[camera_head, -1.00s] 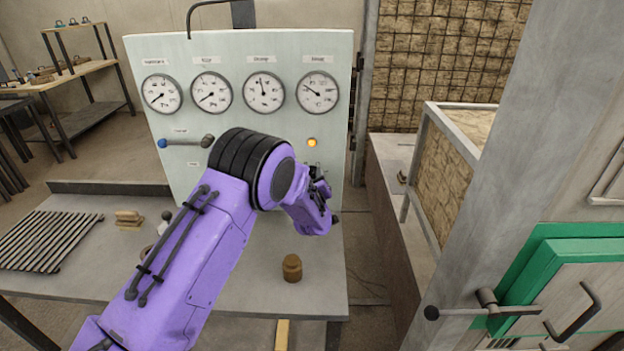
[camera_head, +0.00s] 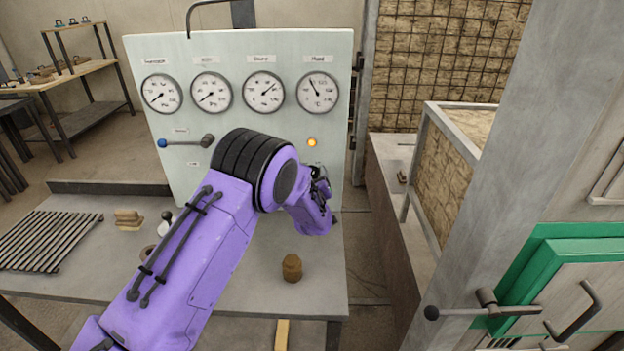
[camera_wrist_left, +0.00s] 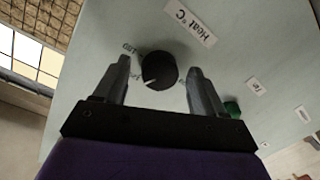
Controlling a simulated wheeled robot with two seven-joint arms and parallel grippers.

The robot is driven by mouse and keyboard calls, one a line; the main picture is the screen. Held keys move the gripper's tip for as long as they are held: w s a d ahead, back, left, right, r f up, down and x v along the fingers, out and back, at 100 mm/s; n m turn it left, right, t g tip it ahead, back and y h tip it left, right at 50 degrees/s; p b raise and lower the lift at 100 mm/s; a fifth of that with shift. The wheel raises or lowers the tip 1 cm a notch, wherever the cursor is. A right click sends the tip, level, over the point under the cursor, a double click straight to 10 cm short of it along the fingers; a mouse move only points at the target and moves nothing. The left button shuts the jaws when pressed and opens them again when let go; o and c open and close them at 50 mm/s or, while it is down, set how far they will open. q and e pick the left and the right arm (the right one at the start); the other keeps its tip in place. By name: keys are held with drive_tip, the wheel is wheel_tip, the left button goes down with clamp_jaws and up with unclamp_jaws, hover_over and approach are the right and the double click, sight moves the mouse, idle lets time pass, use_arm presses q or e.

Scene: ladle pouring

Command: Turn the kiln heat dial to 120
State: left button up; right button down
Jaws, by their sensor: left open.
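The kiln heat dial (camera_wrist_left: 159,70) is a round black knob with a white pointer mark, on the pale panel under a "Heat °C" label, in the left wrist view. Its pointer lies toward the lower left of that picture; some printed scale marks show beside it, too blurred to read surely. My left gripper (camera_wrist_left: 160,82) is open, with one finger on each side of the dial; contact cannot be told. In the head view my left gripper (camera_head: 322,188) is at the panel's lower right and hides the dial. My right gripper is not in view.
The panel (camera_head: 245,50) carries several round gauges, the rightmost (camera_head: 318,92) with its needle up and left. A lit amber lamp (camera_head: 312,142) is above my gripper. A green knob (camera_wrist_left: 232,108) sits near one finger. A brown weight (camera_head: 292,268) stands on the bench.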

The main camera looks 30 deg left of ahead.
use_arm(q)
drive_tip(key=b+v, duration=0.2)
drive_tip(key=v, duration=0.8)
drive_tip(key=shift+s, duration=0.25)
drive_tip(key=shift+d+r, duration=0.1)
drive_tip(key=shift+d, duration=0.05)
